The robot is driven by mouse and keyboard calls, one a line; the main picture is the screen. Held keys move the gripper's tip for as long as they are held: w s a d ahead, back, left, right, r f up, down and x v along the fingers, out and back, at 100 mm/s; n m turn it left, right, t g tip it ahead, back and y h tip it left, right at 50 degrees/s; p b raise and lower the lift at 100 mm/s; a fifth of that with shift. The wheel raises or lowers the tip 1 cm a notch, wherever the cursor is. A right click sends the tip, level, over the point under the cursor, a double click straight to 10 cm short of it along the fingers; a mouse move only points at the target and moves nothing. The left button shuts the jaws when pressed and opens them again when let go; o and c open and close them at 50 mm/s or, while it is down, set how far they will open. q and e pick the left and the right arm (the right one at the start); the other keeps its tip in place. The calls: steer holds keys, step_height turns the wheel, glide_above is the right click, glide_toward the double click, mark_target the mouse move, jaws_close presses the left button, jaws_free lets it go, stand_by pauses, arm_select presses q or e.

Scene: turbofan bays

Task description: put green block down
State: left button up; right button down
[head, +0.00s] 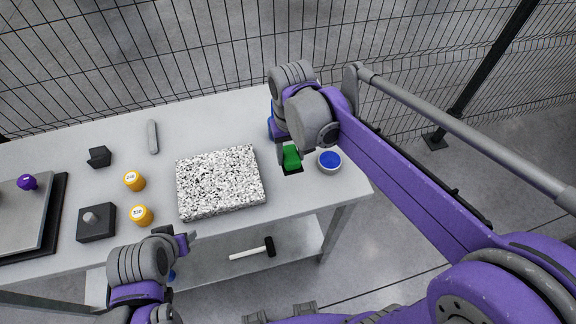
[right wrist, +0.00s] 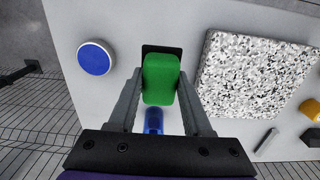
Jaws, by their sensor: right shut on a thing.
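The green block (head: 291,159) is between the fingers of my right gripper (head: 289,153), near the table's right end. In the right wrist view the green block (right wrist: 161,80) sits between the two grey fingers of the right gripper (right wrist: 160,88), which is shut on it. The block is over a black square (head: 293,171), whose far edge (right wrist: 160,48) shows past the block in the wrist view. I cannot tell whether the block touches the square. My left gripper (head: 182,243) is at the table's front edge, away from the block; its fingers are unclear.
A round blue-topped container (head: 329,160) stands close right of the block. A speckled slab (head: 219,182) lies to the left. A blue object (right wrist: 153,121) shows behind the block. Yellow canisters (head: 134,181) and dark blocks stand further left. A wire fence runs behind the table.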

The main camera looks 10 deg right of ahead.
mark_target(291, 180)
steer(key=f, duration=0.3)
steer(key=shift+s, duration=0.35)
arm_select(q)
steer(key=shift+s+f, duration=0.3)
steer(key=shift+s, duration=0.1)
arm_select(e)
steer(key=shift+w+f, duration=0.15)
steer(key=shift+f, duration=2.35)
arm_select(q)
steer(key=shift+f, duration=0.1)
arm_select(e)
steer(key=shift+f, duration=0.1)
steer(key=c, duration=0.8)
jaws_free()
steer(key=shift+f+b, duration=0.15)
steer(key=shift+b, duration=0.2)
steer(key=o, duration=0.5)
steer(key=shift+c, duration=0.2)
steer(key=shift+r, duration=0.2)
